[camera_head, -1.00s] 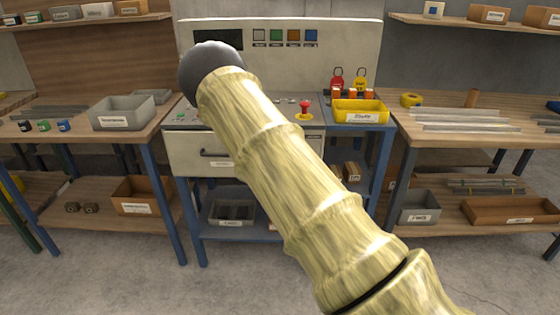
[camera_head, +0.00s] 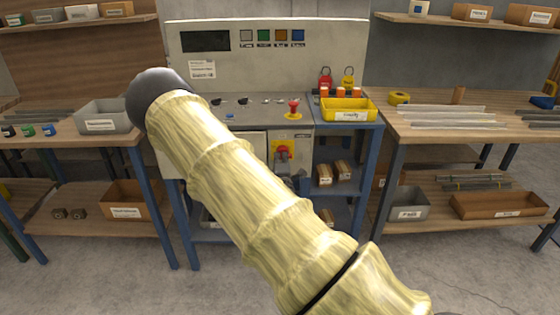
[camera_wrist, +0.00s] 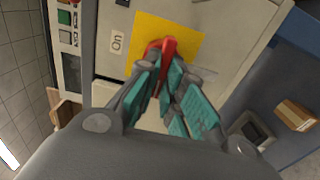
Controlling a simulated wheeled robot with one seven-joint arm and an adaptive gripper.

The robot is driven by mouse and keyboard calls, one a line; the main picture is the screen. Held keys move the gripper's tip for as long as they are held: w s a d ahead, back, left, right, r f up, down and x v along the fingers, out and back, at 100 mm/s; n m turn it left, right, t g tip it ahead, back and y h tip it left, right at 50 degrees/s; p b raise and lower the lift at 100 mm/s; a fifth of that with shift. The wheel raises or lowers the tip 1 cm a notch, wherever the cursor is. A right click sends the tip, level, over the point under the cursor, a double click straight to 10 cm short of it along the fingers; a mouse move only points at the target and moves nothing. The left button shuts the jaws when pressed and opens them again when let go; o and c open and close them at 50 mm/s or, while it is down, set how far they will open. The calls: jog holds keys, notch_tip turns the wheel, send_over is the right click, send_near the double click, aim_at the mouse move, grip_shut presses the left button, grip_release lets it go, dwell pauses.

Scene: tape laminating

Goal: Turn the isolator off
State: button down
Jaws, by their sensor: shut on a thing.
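The isolator is a red rotary handle on a yellow square plate on the front of the machine cabinet. In the head view the handle (camera_head: 283,152) shows past my arm, with my gripper (camera_head: 285,165) right at it. In the wrist view the red handle (camera_wrist: 168,50) stands between my teal-padded fingers (camera_wrist: 165,75), which are closed on it. The yellow plate (camera_wrist: 185,35) lies behind it. An "On" label (camera_wrist: 117,42) is beside the plate. My arm hides part of the cabinet front in the head view.
A red emergency button (camera_head: 293,107) sits on the console above the isolator. A yellow bin (camera_head: 347,115) and red and yellow padlock tags (camera_head: 337,78) stand to its right. Benches with boxes and bars flank the machine. Grey floor is open in front.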

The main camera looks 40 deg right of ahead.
jog(key=c, duration=1.5)
grip_release()
jog(key=shift+c, duration=0.2)
jog(key=shift+a, duration=0.1)
jog(key=v, duration=1.2)
jog(key=shift+f, duration=0.1)
jog(key=s+a+f+m+g+y+p, duration=0.35)
jog(key=s+a+f, duration=0.25)
jog(key=s+f, duration=0.3)
jog(key=s+a+f+m+g+y+p, duration=0.2)
jog(key=s+a+f+m+g+y, duration=0.15)
jog(key=s+a+f, duration=0.5)
jog(key=s+a+f+m+g+y+p, duration=0.1)
jog(key=s+a+f+g+y+p, duration=0.1)
jog(key=s+a, duration=0.6)
jog(key=s+a+f+m+g+y+p, duration=0.2)
jog(key=s+a+g+y, duration=0.1)
jog(key=s+a, duration=0.5)
jog(key=shift+s+a+f+g, duration=0.4)
jog(key=shift+a+g, duration=0.4)
